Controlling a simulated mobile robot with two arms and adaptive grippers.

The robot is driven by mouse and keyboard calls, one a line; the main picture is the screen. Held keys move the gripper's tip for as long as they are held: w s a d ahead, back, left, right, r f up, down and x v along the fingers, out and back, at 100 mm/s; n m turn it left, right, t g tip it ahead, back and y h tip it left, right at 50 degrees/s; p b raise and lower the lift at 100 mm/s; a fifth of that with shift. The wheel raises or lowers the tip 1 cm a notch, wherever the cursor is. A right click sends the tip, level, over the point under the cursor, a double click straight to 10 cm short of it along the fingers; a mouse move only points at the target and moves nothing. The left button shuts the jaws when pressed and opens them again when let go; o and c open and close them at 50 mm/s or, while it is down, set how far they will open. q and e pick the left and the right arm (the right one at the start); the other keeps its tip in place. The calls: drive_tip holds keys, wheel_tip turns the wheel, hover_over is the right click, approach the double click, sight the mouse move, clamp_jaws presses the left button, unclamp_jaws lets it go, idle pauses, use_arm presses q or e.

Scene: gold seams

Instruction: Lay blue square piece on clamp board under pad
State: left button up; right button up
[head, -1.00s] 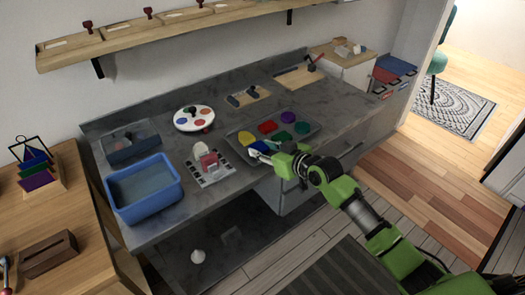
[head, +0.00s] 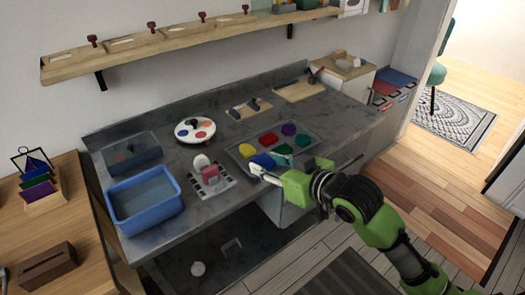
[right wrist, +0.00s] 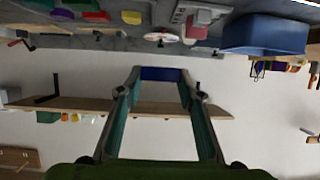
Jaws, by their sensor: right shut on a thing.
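The blue square piece (right wrist: 160,74) shows as a dark blue strip between the fingertips of my right gripper (right wrist: 160,80) in the right wrist view. In the head view the blue piece (head: 262,160) is by the right gripper's tips (head: 258,171), over the front left of the grey piece tray (head: 237,152). My right gripper is shut on it. A wooden board (head: 297,90) with a red-handled dark clamp (head: 315,74) lies at the back right of the bench. It looks like the clamp board; its pad is too small to make out. My left gripper is not in view.
Yellow (head: 246,149), red (head: 269,139), purple (head: 288,129) and green (head: 302,140) pieces lie in the tray. A smaller board (head: 250,109) with dark fittings sits behind it. A white paint palette (head: 195,130) and blue tub (head: 145,200) stand left. A wall shelf (head: 180,42) runs above.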

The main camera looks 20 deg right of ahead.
drive_tip(key=shift+s+r, duration=0.1)
drive_tip(key=shift+s, duration=0.25)
drive_tip(key=s+d+n+g+y, duration=0.2)
drive_tip(key=s+n+g+y, duration=0.4)
drive_tip(key=s, duration=0.7)
drive_tip(key=w+m+t+h, duration=0.2)
drive_tip(key=w, duration=0.2)
drive_tip(key=w+a+m+t+h, duration=0.1)
drive_tip(key=w+m+t+h, duration=0.1)
drive_tip(key=w, duration=0.2)
drive_tip(key=w+a+m+t+h, duration=0.1)
drive_tip(key=w+m+t+h, duration=0.1)
drive_tip(key=w, duration=0.3)
drive_tip(key=shift+w+a, duration=0.1)
